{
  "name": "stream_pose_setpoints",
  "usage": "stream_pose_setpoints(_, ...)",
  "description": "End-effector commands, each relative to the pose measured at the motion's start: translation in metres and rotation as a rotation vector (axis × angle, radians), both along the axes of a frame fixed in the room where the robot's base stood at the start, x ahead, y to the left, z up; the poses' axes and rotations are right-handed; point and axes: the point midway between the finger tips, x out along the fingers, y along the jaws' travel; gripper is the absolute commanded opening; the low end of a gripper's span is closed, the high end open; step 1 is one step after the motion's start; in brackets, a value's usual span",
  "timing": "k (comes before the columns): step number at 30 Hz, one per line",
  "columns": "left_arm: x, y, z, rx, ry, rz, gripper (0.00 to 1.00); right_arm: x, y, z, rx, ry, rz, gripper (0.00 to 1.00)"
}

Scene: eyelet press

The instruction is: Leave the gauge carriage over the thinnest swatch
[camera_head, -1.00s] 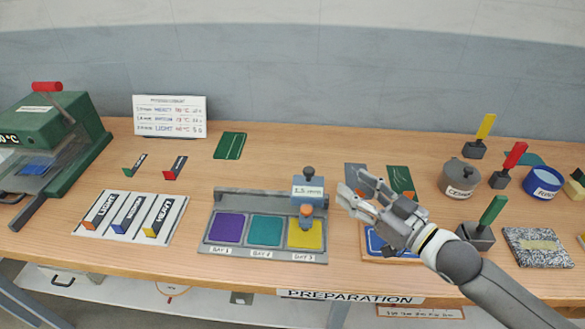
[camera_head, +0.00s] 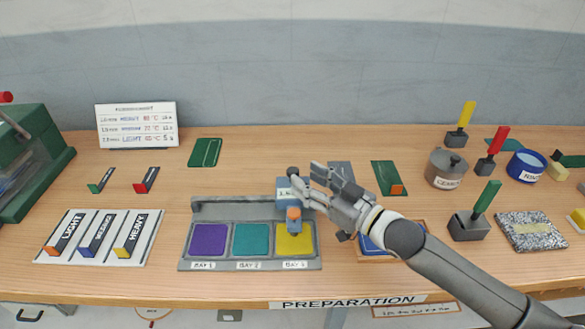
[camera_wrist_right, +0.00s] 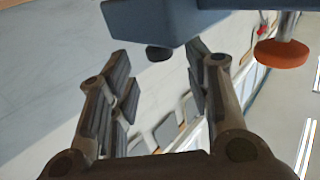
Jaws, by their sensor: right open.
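The gauge carriage (camera_head: 284,200) is a blue block with a dark knob on top and an orange-tipped probe below. It sits on the grey rail at the right end of the gauge, over the yellow swatch (camera_head: 294,241) in the right bay. The purple swatch (camera_head: 208,240) lies in the left bay and the teal swatch (camera_head: 251,240) in the middle bay. My right gripper (camera_head: 308,178) is open at the carriage's right side, near the knob; contact cannot be told. In the right wrist view the blue carriage (camera_wrist_right: 170,22) shows just beyond the open fingers. My left gripper is out of view.
A green press (camera_head: 35,150) is at the far left, a sign board (camera_head: 137,125) behind. Several stamps, a grey pot (camera_head: 446,170) and a blue tin (camera_head: 526,166) crowd the right.

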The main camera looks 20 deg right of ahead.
Motion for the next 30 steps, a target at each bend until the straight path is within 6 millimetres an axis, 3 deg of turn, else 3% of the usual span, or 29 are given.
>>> stream_pose_setpoints(12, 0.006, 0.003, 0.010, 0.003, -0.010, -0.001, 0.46, 0.042, 0.023, 0.001, 0.000, -0.001, -0.001, 0.45)
stream_pose_setpoints(24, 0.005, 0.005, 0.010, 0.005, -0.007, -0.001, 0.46, 0.047, 0.027, 0.000, 0.000, 0.000, 0.000, 0.45)
stream_pose_setpoints(30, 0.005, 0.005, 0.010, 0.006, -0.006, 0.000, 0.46, 0.047, 0.026, 0.000, 0.000, 0.000, 0.000, 0.22)
